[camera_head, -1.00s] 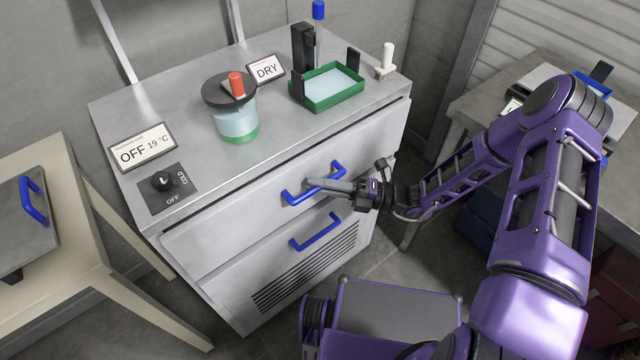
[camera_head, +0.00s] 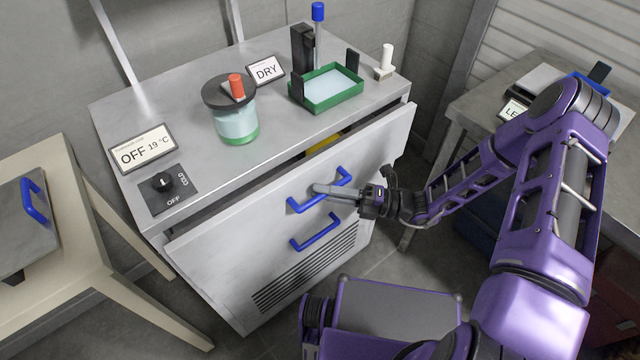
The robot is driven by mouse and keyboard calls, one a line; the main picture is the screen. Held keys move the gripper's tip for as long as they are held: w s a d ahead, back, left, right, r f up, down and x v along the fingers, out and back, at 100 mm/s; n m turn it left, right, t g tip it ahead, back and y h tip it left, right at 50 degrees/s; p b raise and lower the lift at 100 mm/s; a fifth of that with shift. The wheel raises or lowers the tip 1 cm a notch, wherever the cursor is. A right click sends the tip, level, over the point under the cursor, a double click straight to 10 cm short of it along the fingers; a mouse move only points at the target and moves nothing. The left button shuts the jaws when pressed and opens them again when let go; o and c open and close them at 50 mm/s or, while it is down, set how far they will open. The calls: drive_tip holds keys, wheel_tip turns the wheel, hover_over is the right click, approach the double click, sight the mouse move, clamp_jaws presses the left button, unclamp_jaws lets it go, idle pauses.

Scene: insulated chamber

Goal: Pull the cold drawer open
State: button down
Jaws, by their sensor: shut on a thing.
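The cold drawer (camera_head: 250,215) is the upper drawer of the grey metal cabinet. It stands slightly open, with a dark gap along its top edge and something yellow (camera_head: 322,143) showing inside. My gripper (camera_head: 328,191) is shut on the drawer's blue handle (camera_head: 300,206), near its middle. The fingers cover part of the handle.
The lower drawer (camera_head: 265,268) with its own blue handle (camera_head: 315,231) is closed. Tables stand on both sides.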

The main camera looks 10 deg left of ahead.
drive_tip(key=s+d+p, duration=0.2)
drive_tip(key=s+d, duration=1.2)
drive_tip(key=d, duration=0.3)
drive_tip(key=shift+s, duration=0.25)
drive_tip(key=c, duration=0.8)
unclamp_jaws()
drive_tip(key=w+d+f+b, duration=0.1)
drive_tip(key=d+f, duration=0.1)
drive_tip(key=d, duration=1.5)
drive_tip(key=shift+w+f, duration=0.15)
drive_tip(key=shift+w, duration=0.15)
